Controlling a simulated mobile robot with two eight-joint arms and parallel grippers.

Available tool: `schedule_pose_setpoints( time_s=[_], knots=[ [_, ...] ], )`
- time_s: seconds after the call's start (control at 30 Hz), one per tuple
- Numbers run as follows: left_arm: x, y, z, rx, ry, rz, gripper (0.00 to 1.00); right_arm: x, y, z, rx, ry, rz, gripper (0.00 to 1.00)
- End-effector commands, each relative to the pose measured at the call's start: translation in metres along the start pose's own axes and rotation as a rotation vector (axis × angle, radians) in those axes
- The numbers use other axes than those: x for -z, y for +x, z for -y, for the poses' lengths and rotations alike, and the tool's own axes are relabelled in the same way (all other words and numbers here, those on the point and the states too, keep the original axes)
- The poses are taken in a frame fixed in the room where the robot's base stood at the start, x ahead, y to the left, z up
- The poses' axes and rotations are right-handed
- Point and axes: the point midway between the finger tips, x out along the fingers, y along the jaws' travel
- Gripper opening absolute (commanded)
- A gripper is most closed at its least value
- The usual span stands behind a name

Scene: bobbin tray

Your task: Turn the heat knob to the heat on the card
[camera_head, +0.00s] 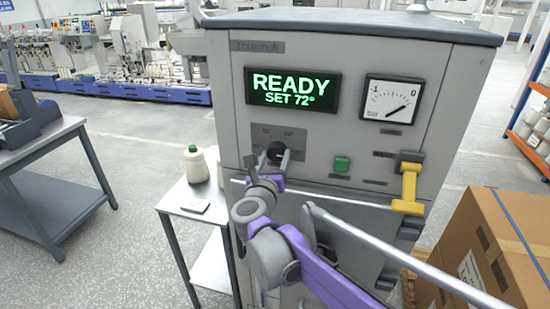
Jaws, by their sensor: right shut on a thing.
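The grey machine cabinet (330,60) fills the middle of the view. Its display (292,90) reads "READY" and "SET 72°" in green. The dark heat knob (274,150) sits below the display on a grey plate with small marks too fine to read. My right gripper (279,157) is shut on the knob, and it and the wrist partly hide the knob. A small flat item, perhaps the card (195,207), lies on the side table; its writing cannot be read. My left gripper is not in view.
A dial gauge (390,101), a green button (342,164) and a yellow handle (409,187) are on the cabinet front, right of the knob. A bottle (196,165) stands on the small side table (177,199). A cardboard box (490,235) is at the right.

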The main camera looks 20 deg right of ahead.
Motion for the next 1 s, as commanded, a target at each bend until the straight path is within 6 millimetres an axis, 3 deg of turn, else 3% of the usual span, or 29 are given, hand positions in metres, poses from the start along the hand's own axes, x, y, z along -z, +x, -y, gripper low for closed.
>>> schedule_pose_setpoints(
  time_s=[0.37, 1.0],
  knots=[
    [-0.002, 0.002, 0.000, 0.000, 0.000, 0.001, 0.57, 0.000, 0.000, 0.000, -0.002, -0.123, -0.010, 0.07],
    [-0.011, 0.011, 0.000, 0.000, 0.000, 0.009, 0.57, -0.001, -0.001, 0.000, -0.012, -0.703, -0.051, 0.07]
  ],
)
